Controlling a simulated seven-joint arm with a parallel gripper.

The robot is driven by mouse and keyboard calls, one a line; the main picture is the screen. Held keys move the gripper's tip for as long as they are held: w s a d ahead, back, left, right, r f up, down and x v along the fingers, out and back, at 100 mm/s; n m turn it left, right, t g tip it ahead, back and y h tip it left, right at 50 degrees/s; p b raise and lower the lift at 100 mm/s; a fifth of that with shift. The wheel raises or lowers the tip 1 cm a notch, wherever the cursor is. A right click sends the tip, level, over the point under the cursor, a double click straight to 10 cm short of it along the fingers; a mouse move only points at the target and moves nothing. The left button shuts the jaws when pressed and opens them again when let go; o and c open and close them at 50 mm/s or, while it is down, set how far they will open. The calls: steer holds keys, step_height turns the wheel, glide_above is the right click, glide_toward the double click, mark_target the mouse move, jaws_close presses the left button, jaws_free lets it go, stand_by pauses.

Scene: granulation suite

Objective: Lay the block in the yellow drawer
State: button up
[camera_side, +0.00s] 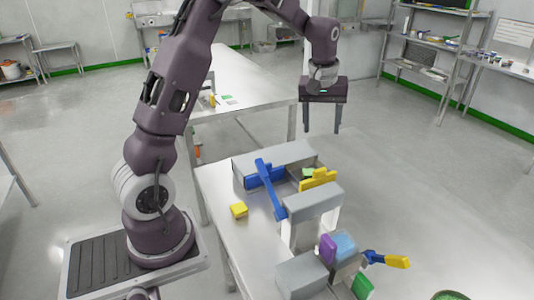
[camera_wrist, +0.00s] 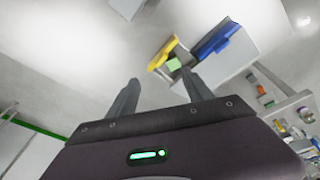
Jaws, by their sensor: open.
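A small green block (camera_side: 308,172) shows just behind the yellow front of the open yellow drawer (camera_side: 320,180). In the wrist view the green block (camera_wrist: 173,65) appears to lie inside the drawer, against the yellow front (camera_wrist: 162,53). My gripper (camera_side: 322,131) is open and empty, fingers pointing down, raised above and behind the drawer, clear of it. Its fingers (camera_wrist: 159,80) also show apart in the wrist view. A yellow block (camera_side: 238,210) lies on the table left of the drawer unit. Which block the task means, I cannot tell.
The grey drawer unit (camera_side: 290,152) also has a blue drawer (camera_side: 264,176), which shows in the wrist view too (camera_wrist: 217,40). Purple (camera_side: 328,248), light blue and green pieces crowd the table's front end, beside a yellow-handled item (camera_side: 396,262). The table left of the unit is mostly clear.

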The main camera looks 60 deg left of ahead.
steer(key=s+d+r+m+t, duration=0.2)
steer(key=s+d+r+m, duration=0.2)
steer(key=s+d+r, duration=0.6)
steer(key=s+d+f+m, duration=0.1)
steer(key=s+d+m, duration=0.2)
steer(key=s, duration=0.6)
steer(key=s+d+f+m+t+h, duration=0.1)
steer(key=s+d+m, duration=0.2)
steer(key=s, duration=0.7)
steer(key=shift+d+m+t, duration=0.15)
steer(key=shift+m+t, duration=0.15)
steer(key=shift+w+r, duration=0.1)
